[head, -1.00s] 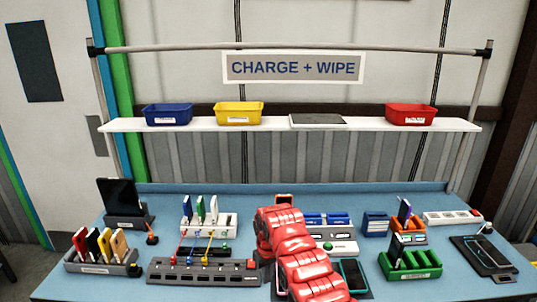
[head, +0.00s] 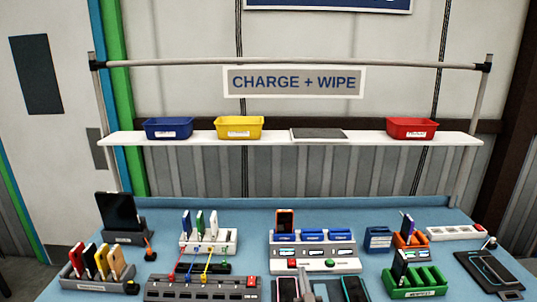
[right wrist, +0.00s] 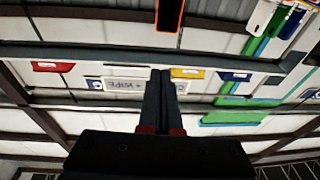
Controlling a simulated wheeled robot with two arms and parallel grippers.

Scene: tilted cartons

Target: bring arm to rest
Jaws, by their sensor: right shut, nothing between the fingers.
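My right gripper (head: 307,272) shows at the bottom edge of the head view, in front of the charging station. In the right wrist view its two dark fingers (right wrist: 160,75) are together, with nothing between them. The rest of my right arm is out of the head view. My left gripper is in neither current view.
A blue table holds a charging station (head: 312,252) with an orange-cased phone (head: 285,221), a grey power strip (head: 203,290), a green rack (head: 415,283) and a tablet (head: 118,211). Behind, a white shelf (head: 270,139) carries blue, yellow and red bins.

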